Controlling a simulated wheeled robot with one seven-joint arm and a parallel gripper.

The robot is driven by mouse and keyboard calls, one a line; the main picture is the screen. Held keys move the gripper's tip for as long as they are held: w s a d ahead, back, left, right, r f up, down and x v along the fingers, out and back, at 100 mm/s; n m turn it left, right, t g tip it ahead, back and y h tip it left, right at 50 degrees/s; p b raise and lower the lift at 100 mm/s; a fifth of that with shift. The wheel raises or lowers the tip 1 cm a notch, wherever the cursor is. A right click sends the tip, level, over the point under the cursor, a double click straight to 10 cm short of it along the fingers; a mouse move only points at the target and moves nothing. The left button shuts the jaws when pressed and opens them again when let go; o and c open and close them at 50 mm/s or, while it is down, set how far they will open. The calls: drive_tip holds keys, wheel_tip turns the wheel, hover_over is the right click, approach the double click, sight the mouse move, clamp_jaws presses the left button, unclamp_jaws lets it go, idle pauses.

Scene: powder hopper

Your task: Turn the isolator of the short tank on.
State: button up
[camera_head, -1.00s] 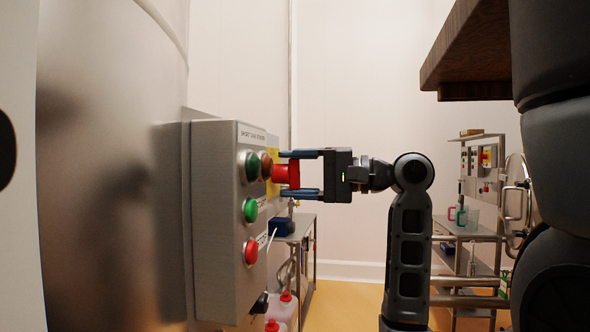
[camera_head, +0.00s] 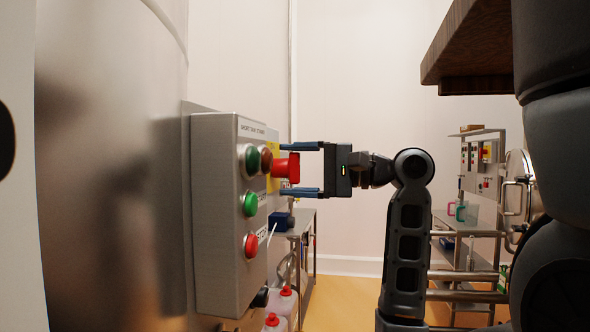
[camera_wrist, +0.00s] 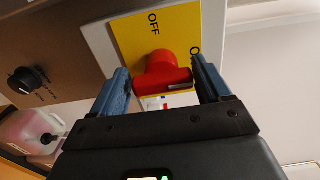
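The isolator is a red knob (camera_head: 287,168) on a yellow plate (camera_head: 272,184), on the far side of a grey control box (camera_head: 215,215). In the wrist view the red knob (camera_wrist: 160,70) stands in front of the yellow plate (camera_wrist: 125,35), which reads "OFF" at the top. A second word at the right edge is partly hidden by a finger. The knob has a pale mark near its lower right end. My gripper (camera_head: 284,169) is open, with one blue finger above the knob and one below it in the head view. In the wrist view gaps show between knob and fingers (camera_wrist: 160,66).
The box carries green buttons (camera_head: 250,204) and a red button (camera_head: 251,245). A black rotary knob (camera_wrist: 28,80) and a pink container (camera_wrist: 30,132) are at left in the wrist view. A brown slab (camera_head: 475,60) overhangs at upper right. A shelf with another panel stands behind.

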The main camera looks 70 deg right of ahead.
drive_tip(key=shift+o, duration=1)
drive_tip(key=s+b, duration=0.1)
drive_tip(key=s, duration=0.6)
drive_tip(key=shift+s+d+b, duration=0.3)
drive_tip(key=shift+s, duration=0.1)
